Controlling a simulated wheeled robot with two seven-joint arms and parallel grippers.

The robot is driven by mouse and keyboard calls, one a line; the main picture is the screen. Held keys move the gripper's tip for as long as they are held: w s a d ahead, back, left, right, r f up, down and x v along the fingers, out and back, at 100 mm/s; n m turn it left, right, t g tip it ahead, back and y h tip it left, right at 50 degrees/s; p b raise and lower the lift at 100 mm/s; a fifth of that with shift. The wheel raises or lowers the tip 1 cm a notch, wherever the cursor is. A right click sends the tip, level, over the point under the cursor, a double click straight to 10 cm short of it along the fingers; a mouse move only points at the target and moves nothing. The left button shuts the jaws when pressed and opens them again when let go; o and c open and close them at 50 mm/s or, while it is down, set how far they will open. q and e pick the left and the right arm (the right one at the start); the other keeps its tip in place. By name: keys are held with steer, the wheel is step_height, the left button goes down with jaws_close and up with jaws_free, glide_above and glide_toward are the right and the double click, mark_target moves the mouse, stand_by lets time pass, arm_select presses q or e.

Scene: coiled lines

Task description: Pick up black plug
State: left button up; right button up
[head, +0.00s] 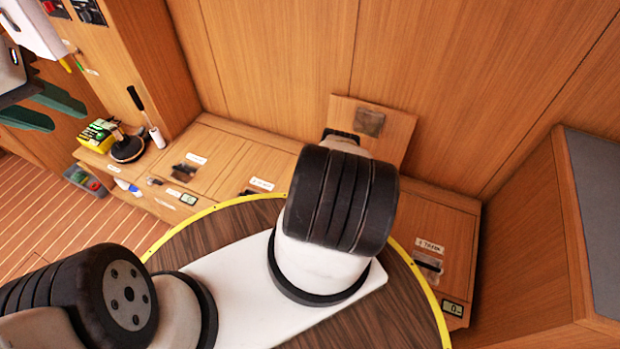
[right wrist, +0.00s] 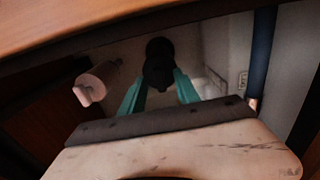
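A black round-headed thing, which looks like the black plug (right wrist: 159,64), shows in the right wrist view inside a dim compartment. The teal fingers of my right gripper (right wrist: 160,83) stand apart on either side of its lower part. I cannot tell whether they touch it. In the head view the right gripper is hidden beyond my arm, near a raised wooden hatch lid (head: 397,136). My left gripper (head: 42,108) is at the upper left of the head view, with its green fingers apart and nothing between them.
In the right wrist view a pale roll (right wrist: 96,82) is on the left and a dark blue pipe (right wrist: 262,55) on the right. A wooden edge (right wrist: 120,18) crosses the top. In the head view, a wooden bench (head: 225,158) with labelled lids runs along the wall, beside a yellow box (head: 97,134).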

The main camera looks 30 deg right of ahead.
jaws_close()
stand_by(0.5)
